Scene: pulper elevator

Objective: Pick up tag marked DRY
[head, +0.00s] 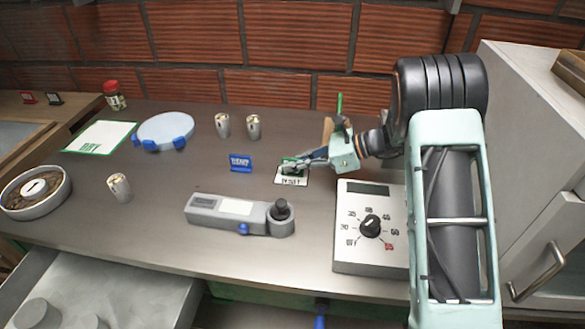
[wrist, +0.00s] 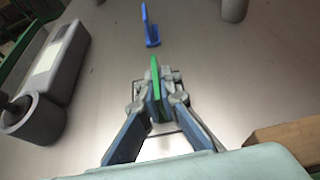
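A small green tag (wrist: 156,75) stands upright between the fingers of my gripper (wrist: 160,85). The fingers are drawn close in on both sides of the tag and look shut on it. In the head view my gripper (head: 296,163) reaches in from the right, low over the table, and partly covers the green tag (head: 292,166). I cannot read the tag's lettering. A white card (head: 291,179) with dark print lies under it. A blue tag (head: 240,162) with white lettering stands to the left, apart from my gripper; it also shows in the wrist view (wrist: 150,25).
A grey handheld meter (head: 240,213) lies in front, and a dial box (head: 369,240) stands to the right. Small metal cups (head: 253,127), a round pale plate (head: 166,130), a jar (head: 114,95) and a round dish (head: 36,193) stand around. Brick wall behind.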

